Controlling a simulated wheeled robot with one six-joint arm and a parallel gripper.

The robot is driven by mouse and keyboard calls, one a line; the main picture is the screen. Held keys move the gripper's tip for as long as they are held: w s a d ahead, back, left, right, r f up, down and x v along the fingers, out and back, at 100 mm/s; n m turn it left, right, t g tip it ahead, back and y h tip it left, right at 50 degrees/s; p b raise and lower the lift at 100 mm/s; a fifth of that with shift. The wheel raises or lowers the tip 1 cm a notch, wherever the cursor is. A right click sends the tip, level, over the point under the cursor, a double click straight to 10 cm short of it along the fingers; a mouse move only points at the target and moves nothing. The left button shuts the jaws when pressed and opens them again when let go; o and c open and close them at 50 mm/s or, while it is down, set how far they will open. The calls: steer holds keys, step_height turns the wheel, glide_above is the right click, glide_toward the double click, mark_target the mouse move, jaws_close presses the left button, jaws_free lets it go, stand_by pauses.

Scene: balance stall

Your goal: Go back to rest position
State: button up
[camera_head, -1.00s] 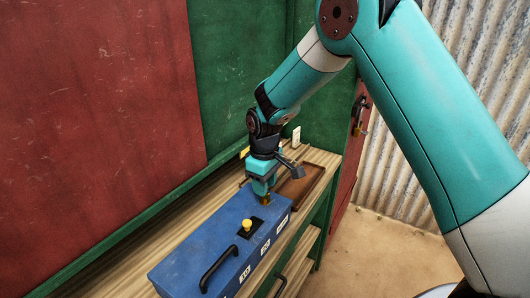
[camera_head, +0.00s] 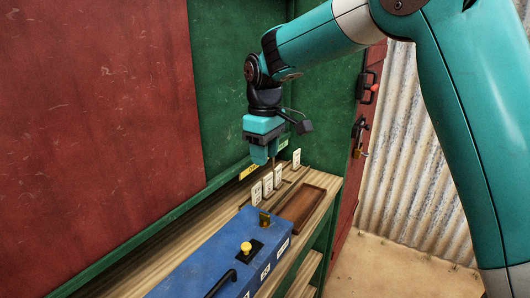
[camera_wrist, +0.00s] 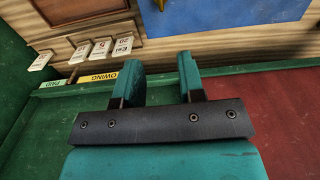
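My gripper (camera_head: 264,160) hangs above the wooden shelf, pointing down, a little above the far end of the blue box. In the wrist view its two teal fingers (camera_wrist: 160,80) stand apart with nothing between them. The blue box (camera_head: 205,262) lies on the shelf with a yellow knob (camera_head: 246,247) and a black handle (camera_head: 222,284) on top. A small brass-coloured piece (camera_head: 264,218) stands at the box's far end, below the gripper and apart from it. The box also shows in the wrist view (camera_wrist: 225,18).
A brown tray (camera_head: 302,205) lies beyond the box. Several white number cards (camera_head: 267,183) stand along the shelf's back, by a yellow label (camera_head: 249,171). A green back wall (camera_head: 230,95) and red panel (camera_head: 95,110) rise behind. Padlocks (camera_head: 360,140) hang at the right.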

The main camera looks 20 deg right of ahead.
steer(key=shift+s, duration=0.1)
steer(key=s+a+y, duration=0.2)
steer(key=s, duration=1.2)
steer(key=s+a+y, duration=0.2)
steer(key=s+a, duration=0.1)
steer(key=s, duration=1.2)
steer(key=shift+s+a+r+m, duration=0.2)
steer(key=shift+s+r+m, duration=0.1)
